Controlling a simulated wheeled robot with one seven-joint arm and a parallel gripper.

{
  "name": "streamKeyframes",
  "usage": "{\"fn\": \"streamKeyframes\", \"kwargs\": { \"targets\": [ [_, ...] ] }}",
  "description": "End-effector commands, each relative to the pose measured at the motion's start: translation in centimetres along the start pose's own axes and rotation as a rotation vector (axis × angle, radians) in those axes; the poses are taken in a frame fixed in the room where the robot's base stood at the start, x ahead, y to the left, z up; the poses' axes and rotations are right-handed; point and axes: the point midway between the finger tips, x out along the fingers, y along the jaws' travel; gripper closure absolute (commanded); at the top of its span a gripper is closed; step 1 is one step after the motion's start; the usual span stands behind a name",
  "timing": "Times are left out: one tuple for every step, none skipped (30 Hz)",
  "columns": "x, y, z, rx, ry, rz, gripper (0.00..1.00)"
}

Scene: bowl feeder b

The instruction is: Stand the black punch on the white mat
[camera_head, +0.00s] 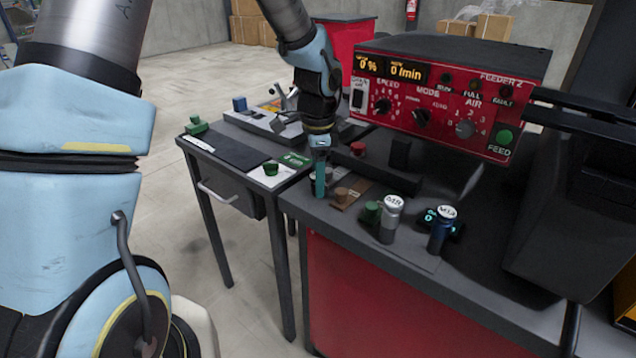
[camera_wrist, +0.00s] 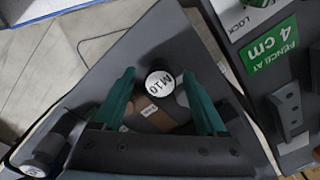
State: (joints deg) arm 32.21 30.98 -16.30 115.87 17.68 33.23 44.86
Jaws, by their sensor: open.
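The black punch (camera_wrist: 160,84) shows in the wrist view as a round white top marked M10 on a dark body, standing on the dark counter. My gripper (camera_wrist: 158,74) is open, with one teal finger on each side of the punch. In the head view my gripper (camera_head: 319,178) points down at the counter's left end and mostly hides the punch. A white plate (camera_head: 268,178) with a green knob lies on the left table; I cannot tell whether it is the white mat.
The red feeder box (camera_head: 440,105) stands behind. The left table's dark top (camera_head: 230,150) has bare room.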

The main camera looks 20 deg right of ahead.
Motion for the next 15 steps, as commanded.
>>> {"fn": "streamKeyframes", "kwargs": {
  "targets": [
    [0.43, 0.09, -0.03, 0.001, -0.001, 0.002, 0.26],
    [0.61, 0.08, -0.04, 0.001, 0.000, 0.001, 0.26],
    [0.77, 0.07, -0.05, 0.001, 0.001, 0.001, 0.26],
    [0.84, 0.07, -0.05, 0.001, 0.001, 0.000, 0.26],
    [0.87, 0.06, -0.05, 0.001, 0.001, 0.000, 0.26],
    [0.88, 0.05, -0.04, 0.000, 0.001, 0.000, 0.26],
    [0.87, 0.05, -0.04, 0.000, 0.001, 0.000, 0.26],
    [0.87, 0.04, -0.04, 0.000, 0.001, 0.000, 0.26],
    [0.86, 0.04, -0.03, 0.000, 0.001, 0.000, 0.26],
    [0.86, 0.04, -0.03, 0.000, 0.001, 0.000, 0.27],
    [0.85, 0.04, -0.03, 0.000, 0.001, 0.000, 0.30],
    [0.85, 0.04, -0.03, 0.000, 0.001, 0.000, 0.34],
    [0.84, 0.03, -0.02, 0.000, 0.001, 0.000, 0.38],
    [0.84, 0.03, -0.03, 0.000, 0.001, 0.000, 0.41],
    [0.84, 0.03, -0.02, 0.000, 0.001, 0.000, 0.46]
  ]
}}
